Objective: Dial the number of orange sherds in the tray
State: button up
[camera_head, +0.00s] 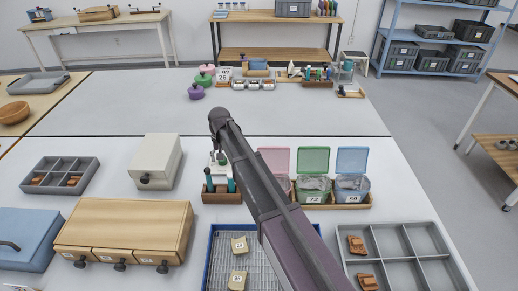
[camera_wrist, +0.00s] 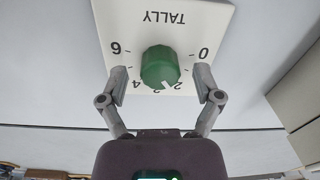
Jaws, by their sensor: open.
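A white panel marked TALLY (camera_wrist: 185,45) carries a round green knob (camera_wrist: 159,64) in the wrist view, seen upside down. The knob's white mark points down among the small numbers, seemingly around 2 or 3; 6 and 0 stand at the sides. My gripper (camera_wrist: 161,76) is open, one finger each side of the knob, with gaps. In the head view my arm hides much of this spot. A blue-rimmed tray (camera_head: 209,262) holds tan pieces tagged 27 (camera_head: 240,246) and 95 (camera_head: 237,281); my arm covers its right part. Orange-brown sherds (camera_head: 357,244) lie in a grey divided tray (camera_head: 427,233).
A dark divided box (camera_head: 59,165) at left also holds orange-brown pieces. A wooden drawer unit (camera_head: 125,225) and a pale box (camera_head: 157,160) stand nearby. Lidded bins, pink, green (camera_head: 313,163) and blue (camera_head: 352,163), stand right of my arm. The middle table is mostly clear.

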jog(key=shift+n, duration=0.4)
jog(key=n, duration=1.3)
notch_tip(320, 180, up, 14)
jog(key=p, duration=1.4)
jog(key=s+d+r+m+p, duration=0.1)
jog(key=s+d+m, duration=0.2)
jog(key=d, duration=0.5)
jog(key=s+d+r+m+p, duration=0.1)
jog(key=s+d+m, duration=0.3)
jog(key=d, duration=0.5)
jog(key=s+d+r+m+p, duration=0.2)
jog(key=s+d+m, duration=0.1)
jog(key=d, duration=0.6)
jog(key=shift+s+m, duration=0.3)
jog(key=shift+s, duration=0.2)
jog(key=shift+d, duration=0.1)
